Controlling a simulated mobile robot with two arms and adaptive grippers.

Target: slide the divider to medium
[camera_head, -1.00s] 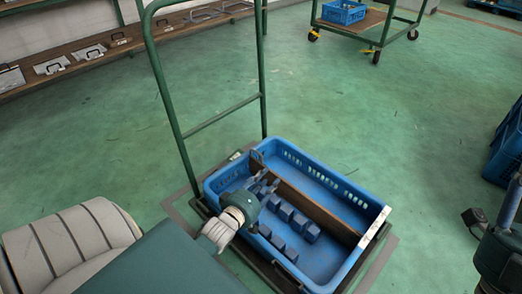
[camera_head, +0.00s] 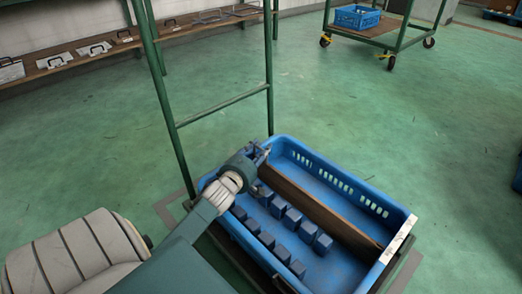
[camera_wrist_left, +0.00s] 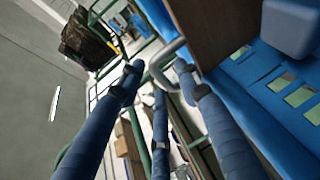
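A blue tray (camera_head: 350,178) stands on a green cart. A brown divider (camera_head: 318,208) runs lengthwise through it, with bare tray floor on its far right side. My left gripper (camera_head: 262,153) is at the divider's far left end, by the tray's back corner. In the left wrist view the divider's brown face (camera_wrist_left: 212,28) shows at the top, with a grey curved handle (camera_wrist_left: 163,62) beside it. The left fingers (camera_wrist_left: 158,75) are spread on both sides of the handle; contact cannot be told. My right gripper is out of view.
Several blue blocks (camera_head: 292,217) stand in rows left of the divider. The cart's green upright frame (camera_head: 222,113) rises behind the tray. Another cart with a small blue crate (camera_head: 357,17) stands far back. The green floor between is clear.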

